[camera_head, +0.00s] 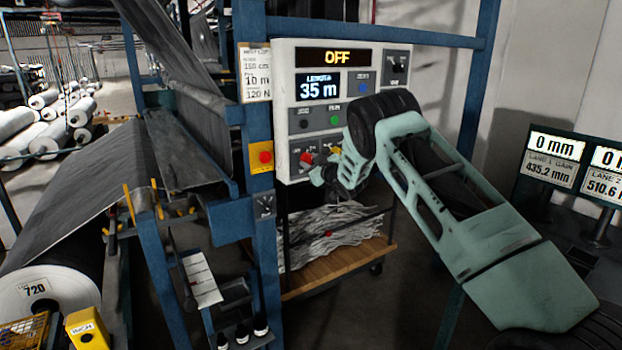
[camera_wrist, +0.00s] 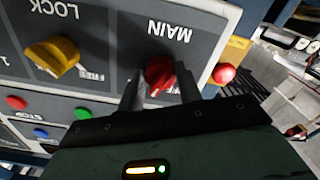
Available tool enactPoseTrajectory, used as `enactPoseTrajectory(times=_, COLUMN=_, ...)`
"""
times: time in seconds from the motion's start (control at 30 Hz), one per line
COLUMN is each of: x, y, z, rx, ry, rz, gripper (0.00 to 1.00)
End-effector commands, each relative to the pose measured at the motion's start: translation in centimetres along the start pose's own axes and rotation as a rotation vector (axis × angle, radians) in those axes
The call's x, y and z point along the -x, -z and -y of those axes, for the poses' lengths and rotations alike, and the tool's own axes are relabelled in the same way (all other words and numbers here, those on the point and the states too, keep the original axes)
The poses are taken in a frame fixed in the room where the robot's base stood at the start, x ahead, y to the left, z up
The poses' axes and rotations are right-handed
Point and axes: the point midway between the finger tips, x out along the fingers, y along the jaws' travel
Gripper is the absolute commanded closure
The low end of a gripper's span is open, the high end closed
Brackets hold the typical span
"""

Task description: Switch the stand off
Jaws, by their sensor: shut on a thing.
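The stand's control panel (camera_head: 284,95) is a light grey box on a blue frame, and its top display (camera_head: 334,57) reads "OFF". The red rotary knob (camera_wrist: 158,73) sits below the label "MAIN" on the panel; that label appears upside down in the wrist view. The red knob (camera_head: 306,158) also shows at the panel's lower left in the head view. My gripper (camera_wrist: 159,84) is shut on the red knob, one finger on each side of it. In the head view my gripper (camera_head: 318,172) reaches the panel from the right and hides part of its lower area.
A yellow "LOCK" knob (camera_wrist: 52,60) is beside the red one. A red emergency button (camera_head: 264,157) on a yellow plate is just left of the panel. Green (camera_head: 335,121) and blue (camera_head: 362,88) buttons sit above. A wooden-shelved cart (camera_head: 340,268) stands below.

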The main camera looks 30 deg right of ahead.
Motion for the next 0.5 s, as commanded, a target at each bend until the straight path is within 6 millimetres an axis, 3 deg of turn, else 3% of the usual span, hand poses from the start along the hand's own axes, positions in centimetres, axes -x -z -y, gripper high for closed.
enactPoseTrajectory(times=0.03, x=-0.03, y=-0.79, z=0.42, rx=0.048, ry=-0.001, rz=-0.005, gripper=0.88)
enactPoseTrajectory(times=0.5, x=0.0, y=-0.67, z=0.3, rx=0.494, ry=-0.002, rz=-0.004, gripper=0.88)
